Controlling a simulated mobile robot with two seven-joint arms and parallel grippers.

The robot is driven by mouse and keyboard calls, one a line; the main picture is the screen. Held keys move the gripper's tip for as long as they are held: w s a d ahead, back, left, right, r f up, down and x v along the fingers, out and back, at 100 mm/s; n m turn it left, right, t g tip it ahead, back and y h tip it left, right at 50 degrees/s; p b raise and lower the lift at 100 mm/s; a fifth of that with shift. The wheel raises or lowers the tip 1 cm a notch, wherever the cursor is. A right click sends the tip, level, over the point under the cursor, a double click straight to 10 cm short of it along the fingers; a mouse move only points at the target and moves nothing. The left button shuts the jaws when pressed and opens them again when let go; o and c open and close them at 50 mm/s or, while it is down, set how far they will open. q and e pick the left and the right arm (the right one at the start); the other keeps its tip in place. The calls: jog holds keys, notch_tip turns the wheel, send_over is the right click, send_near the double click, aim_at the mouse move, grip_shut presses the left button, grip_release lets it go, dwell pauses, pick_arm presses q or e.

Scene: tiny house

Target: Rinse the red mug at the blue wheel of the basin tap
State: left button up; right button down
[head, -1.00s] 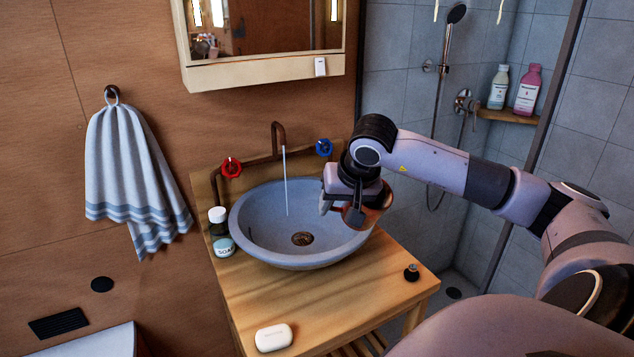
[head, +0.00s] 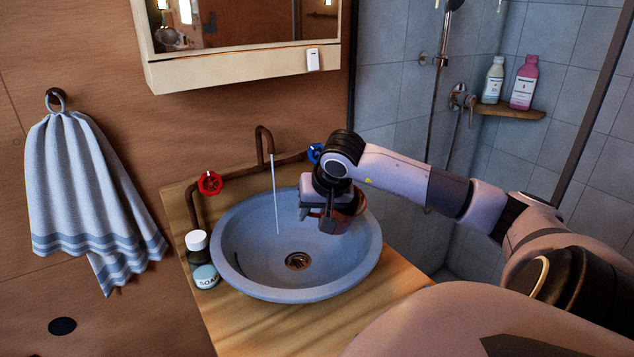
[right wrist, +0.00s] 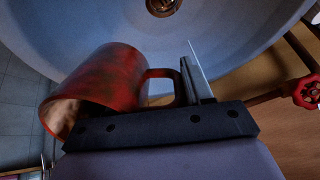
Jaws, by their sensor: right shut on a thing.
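My right gripper (head: 325,218) is over the right side of the grey-blue basin (head: 240,275). It is shut on the red mug (right wrist: 105,85), by its handle as the right wrist view shows. The mug lies tilted on its side, with brownish smears on it; in the head view it is mostly hidden behind the gripper. The tap (head: 265,140) runs a thin stream of water (head: 275,195) into the basin, left of the mug and apart from it in the head view. The blue wheel (head: 315,152) is partly hidden by my right arm. My left gripper is out of view.
A red wheel (head: 210,183) sits left of the tap. A dark bottle with a white cap (head: 196,243) and a soap jar (head: 205,276) stand at the basin's left. A mirror cabinet (head: 235,65) hangs above. The wooden counter (head: 255,325) is bare in front.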

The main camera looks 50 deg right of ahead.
jog(key=w+d+f, duration=0.1)
jog(key=w+f, duration=0.1)
jog(key=w, duration=1.1)
jog(key=shift+d+f, duration=0.25)
jog(key=shift+s, duration=0.1)
dwell(0.3)
